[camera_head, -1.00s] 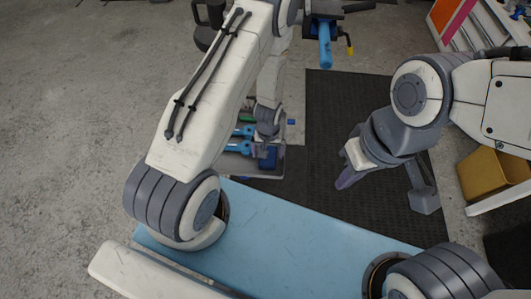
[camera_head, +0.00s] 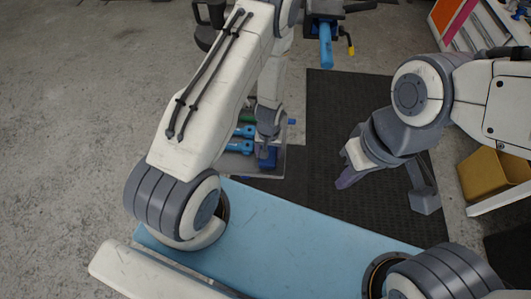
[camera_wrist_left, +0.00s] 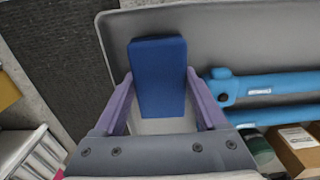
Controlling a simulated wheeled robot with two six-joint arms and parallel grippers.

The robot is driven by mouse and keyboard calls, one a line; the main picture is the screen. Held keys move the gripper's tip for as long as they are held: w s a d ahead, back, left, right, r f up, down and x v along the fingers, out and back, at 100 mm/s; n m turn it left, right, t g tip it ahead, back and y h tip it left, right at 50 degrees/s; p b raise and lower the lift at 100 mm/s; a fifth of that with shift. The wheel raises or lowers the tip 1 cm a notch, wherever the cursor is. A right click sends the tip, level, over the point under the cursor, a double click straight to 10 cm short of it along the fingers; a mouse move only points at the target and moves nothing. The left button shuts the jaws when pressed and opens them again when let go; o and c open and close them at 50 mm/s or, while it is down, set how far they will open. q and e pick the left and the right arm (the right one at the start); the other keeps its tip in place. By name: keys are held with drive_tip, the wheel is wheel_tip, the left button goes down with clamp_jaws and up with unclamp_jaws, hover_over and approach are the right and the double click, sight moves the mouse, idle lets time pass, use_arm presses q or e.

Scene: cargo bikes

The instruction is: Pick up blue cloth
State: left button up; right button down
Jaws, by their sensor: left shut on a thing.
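The blue cloth (camera_wrist_left: 158,75) shows in the left wrist view as a dark blue folded block lying in a grey tray (camera_wrist_left: 235,35). My left gripper (camera_wrist_left: 160,95) has one purple finger on each side of it and is shut on it. In the head view the cloth (camera_head: 268,158) is a small dark blue patch under my left gripper (camera_head: 266,146), at the right end of the tray (camera_head: 237,168). My right gripper (camera_head: 345,182) hangs over the black mat, away from the cloth; its finger opening is hidden.
A cardboard box (camera_wrist_left: 298,145) and a green item (camera_wrist_left: 258,148) are close by. A black mat (camera_head: 340,105) covers the floor. A yellow bin (camera_head: 492,175) stands at the right.

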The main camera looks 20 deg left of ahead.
sight(269, 147)
use_arm(q)
drive_tip(key=shift+r, duration=0.45)
wheel_tip(269, 147, up, 2)
drive_tip(key=shift+w+r+b, duration=0.1)
drive_tip(key=shift+r+b, duration=0.15)
drive_tip(key=shift+b, duration=0.25)
drive_tip(key=s+d+r+b, duration=0.1)
drive_tip(key=s+d+r, duration=0.2)
drive_tip(key=d+r, duration=0.4)
drive_tip(key=d, duration=0.4)
drive_tip(key=shift+s+d, duration=0.15)
